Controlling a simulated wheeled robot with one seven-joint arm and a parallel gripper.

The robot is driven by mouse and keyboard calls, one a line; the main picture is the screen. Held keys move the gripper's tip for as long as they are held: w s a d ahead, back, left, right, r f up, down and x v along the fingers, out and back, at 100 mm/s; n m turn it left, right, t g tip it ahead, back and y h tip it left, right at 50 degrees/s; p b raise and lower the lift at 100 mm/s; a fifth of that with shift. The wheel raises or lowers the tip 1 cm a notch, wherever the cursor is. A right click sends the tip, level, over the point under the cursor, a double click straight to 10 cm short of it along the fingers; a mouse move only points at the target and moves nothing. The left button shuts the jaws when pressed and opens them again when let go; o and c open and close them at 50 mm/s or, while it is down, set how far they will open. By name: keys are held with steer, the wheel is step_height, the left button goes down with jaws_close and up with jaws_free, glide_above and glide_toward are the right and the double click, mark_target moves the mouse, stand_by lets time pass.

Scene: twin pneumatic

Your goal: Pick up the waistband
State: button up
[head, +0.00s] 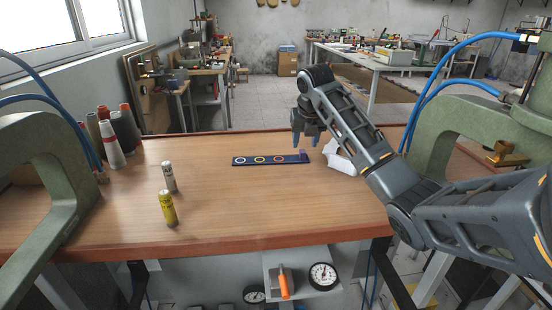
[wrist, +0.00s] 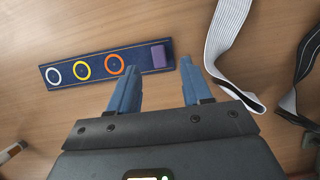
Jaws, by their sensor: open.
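Two bands lie on the wooden table in the wrist view, and I cannot tell for sure which is the waistband. One is a white ribbed elastic band (wrist: 222,52), folded into a bend, right of my gripper; it also shows in the head view (head: 341,160). The other is a dark band with a grey stripe (wrist: 302,78) at the right edge, partly cut off. My gripper (wrist: 158,72) is open and empty, pointing down. In the head view my gripper (head: 307,138) hangs above the far part of the table.
A dark blue strip (wrist: 100,85) with white, yellow and orange rings and a purple block lies just beyond my fingertips.

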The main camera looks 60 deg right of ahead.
mark_target(303, 152)
steer(key=x, duration=0.4)
steer(key=shift+a+f, duration=0.1)
steer(key=shift+f, duration=0.1)
jaws_close()
